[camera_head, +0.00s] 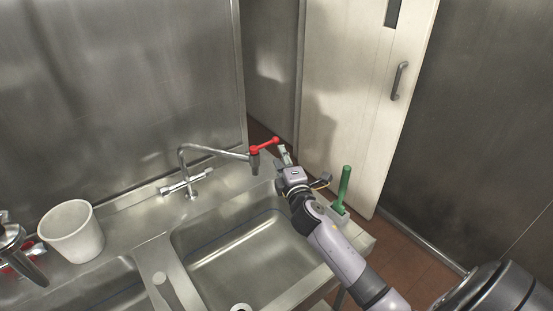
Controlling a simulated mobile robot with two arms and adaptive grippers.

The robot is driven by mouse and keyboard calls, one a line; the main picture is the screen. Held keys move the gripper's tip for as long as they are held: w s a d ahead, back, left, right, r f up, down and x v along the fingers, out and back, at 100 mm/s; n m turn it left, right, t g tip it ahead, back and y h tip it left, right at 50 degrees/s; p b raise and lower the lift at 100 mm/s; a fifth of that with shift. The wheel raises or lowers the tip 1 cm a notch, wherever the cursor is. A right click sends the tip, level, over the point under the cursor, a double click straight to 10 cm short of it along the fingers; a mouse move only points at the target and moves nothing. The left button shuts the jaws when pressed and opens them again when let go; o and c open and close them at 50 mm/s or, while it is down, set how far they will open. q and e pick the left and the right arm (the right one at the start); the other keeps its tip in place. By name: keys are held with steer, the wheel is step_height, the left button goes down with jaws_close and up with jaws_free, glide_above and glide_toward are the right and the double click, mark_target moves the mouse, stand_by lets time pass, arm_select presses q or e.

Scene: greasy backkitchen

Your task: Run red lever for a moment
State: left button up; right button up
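The red lever (264,144) sits on a dark valve at the end of a chrome tap spout, above the back right corner of the sink. It has a round knob at its right end and tilts slightly up to the right. My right gripper (284,153) is just below and right of that knob. I cannot tell whether it touches the lever. Its fingers are small and partly hidden, so I cannot tell if they are open or shut.
The sink basin (246,262) lies below. A white bucket (72,235) stands on the left counter, near a metal fitting with red parts (30,250). A green-handled object (343,187) stands right of my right gripper. A pale door (358,110) is behind.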

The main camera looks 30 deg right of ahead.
mark_target(276, 143)
steer(key=b+x, duration=0.2)
steer(key=x, duration=0.5)
steer(key=shift+w+d+f, duration=0.15)
steer(key=shift+w+d, duration=0.05)
steer(key=shift+w, duration=0.1)
steer(key=shift+c, duration=0.5)
arm_select(q)
steer(key=shift+s+d+f, duration=0.2)
steer(key=shift+f, duration=0.35)
steer(key=shift+s+d+f, duration=0.15)
steer(key=shift+d+f, duration=0.05)
steer(key=shift+f, duration=0.3)
arm_select(e)
steer(key=shift+s, duration=0.1)
steer(key=c, duration=0.5)
steer(key=shift+s+a, duration=0.1)
steer(key=shift+s, duration=0.15)
arm_select(q)
steer(key=shift+r+p, duration=0.4)
arm_select(e)
steer(key=shift+s, duration=0.95)
steer(key=shift+s+a, duration=0.1)
